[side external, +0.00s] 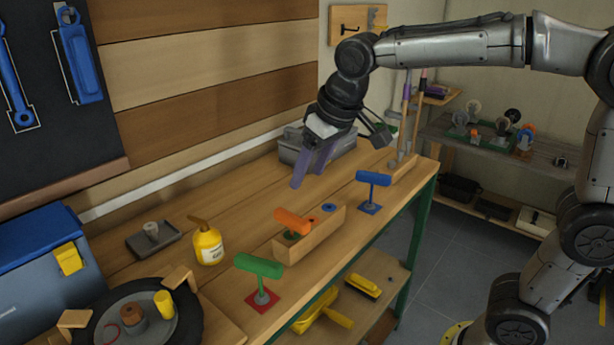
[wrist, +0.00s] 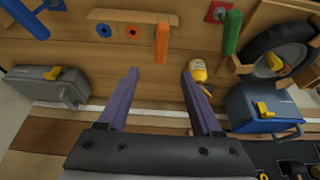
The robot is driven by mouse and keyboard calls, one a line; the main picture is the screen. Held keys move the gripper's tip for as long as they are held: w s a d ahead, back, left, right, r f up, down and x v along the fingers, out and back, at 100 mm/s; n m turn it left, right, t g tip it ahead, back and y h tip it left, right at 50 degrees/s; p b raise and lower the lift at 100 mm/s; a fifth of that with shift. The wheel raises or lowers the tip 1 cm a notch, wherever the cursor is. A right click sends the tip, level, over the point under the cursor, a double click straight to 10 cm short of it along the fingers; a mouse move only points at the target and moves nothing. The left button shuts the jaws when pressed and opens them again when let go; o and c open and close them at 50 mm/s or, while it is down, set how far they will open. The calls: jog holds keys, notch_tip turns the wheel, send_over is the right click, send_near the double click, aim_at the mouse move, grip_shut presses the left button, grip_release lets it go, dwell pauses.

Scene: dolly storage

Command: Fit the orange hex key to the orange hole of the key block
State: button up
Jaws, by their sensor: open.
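The wooden key block (side external: 318,236) stands on the workbench. Its orange-ringed hole (side external: 313,221) is in the middle and empty, and shows in the wrist view (wrist: 132,32). The orange hex key (side external: 292,220) is upright at the block's left end, its shaft at a green-ringed hole (side external: 291,236). Its orange handle shows in the wrist view (wrist: 162,43); there it hides the hole beneath. My gripper (side external: 308,177) is open and empty, above the bench behind the block. Its purple fingers (wrist: 160,73) are apart, with the orange handle lying beyond the gap between them.
A blue-ringed hole (side external: 328,208) is at the block's right end. A green key (side external: 258,266) stands on a red plate, left of the block; a blue key (side external: 373,179) stands right. A yellow bottle (side external: 208,246) and a grey toolbox (side external: 340,154) are also on the bench.

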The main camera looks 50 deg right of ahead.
aim_at(290, 215)
jog(key=x, duration=1.4)
jog(key=shift+s+a, duration=0.1)
jog(key=shift+s, duration=0.05)
grip_shut()
